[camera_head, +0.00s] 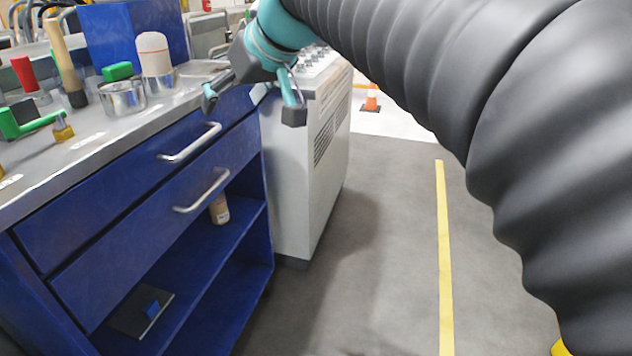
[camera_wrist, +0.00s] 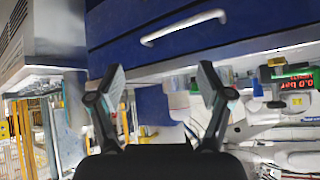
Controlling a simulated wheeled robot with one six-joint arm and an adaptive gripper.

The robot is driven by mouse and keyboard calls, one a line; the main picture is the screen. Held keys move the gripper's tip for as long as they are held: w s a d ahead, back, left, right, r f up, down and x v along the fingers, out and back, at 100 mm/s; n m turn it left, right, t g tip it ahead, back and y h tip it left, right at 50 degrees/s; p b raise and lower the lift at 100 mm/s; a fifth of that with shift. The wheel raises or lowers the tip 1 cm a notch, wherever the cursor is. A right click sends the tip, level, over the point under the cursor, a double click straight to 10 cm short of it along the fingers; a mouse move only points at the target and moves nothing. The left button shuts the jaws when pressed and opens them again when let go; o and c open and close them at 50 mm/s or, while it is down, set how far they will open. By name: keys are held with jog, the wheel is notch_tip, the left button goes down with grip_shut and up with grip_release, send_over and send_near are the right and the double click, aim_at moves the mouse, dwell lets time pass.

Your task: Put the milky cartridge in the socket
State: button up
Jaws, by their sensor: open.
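A pale, cream-white rounded cylinder (camera_head: 155,55), which looks like the milky cartridge, stands upright on the workbench in the head view. Its lower end is in or behind a shiny metal cup (camera_head: 161,84); I cannot tell which. A second metal cup (camera_head: 122,98) stands to its left, with a green block (camera_head: 118,71) at its back rim. I cannot tell which cup is the socket. My gripper (camera_head: 250,106) is open and empty, off the bench's right end, right of the cartridge. The wrist view shows its spread fingers (camera_wrist: 162,82) with nothing between them.
The blue workbench (camera_head: 190,100) has two drawers with projecting handles. A red-topped item (camera_head: 23,74), a wooden-handled tool (camera_head: 66,65) and a green tool (camera_head: 30,123) crowd its left side. A light-grey cabinet (camera_head: 305,170) stands beside it. Grey floor (camera_head: 390,270) is clear at right.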

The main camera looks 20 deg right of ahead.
jog(key=s+d+f+m+g+h, duration=0.1)
jog(key=s+d+f+m+h, duration=0.1)
jog(key=s+f, duration=0.7)
jog(key=s+d+f+m+g+h, duration=0.1)
jog(key=s+d+f, duration=0.4)
jog(key=s+f, duration=0.5)
notch_tip(320, 180, down, 6)
jog(key=shift+s+d+r+m+h, duration=0.1)
jog(key=shift+s+d+m+h, duration=0.2)
jog(key=shift+m+h, duration=0.35)
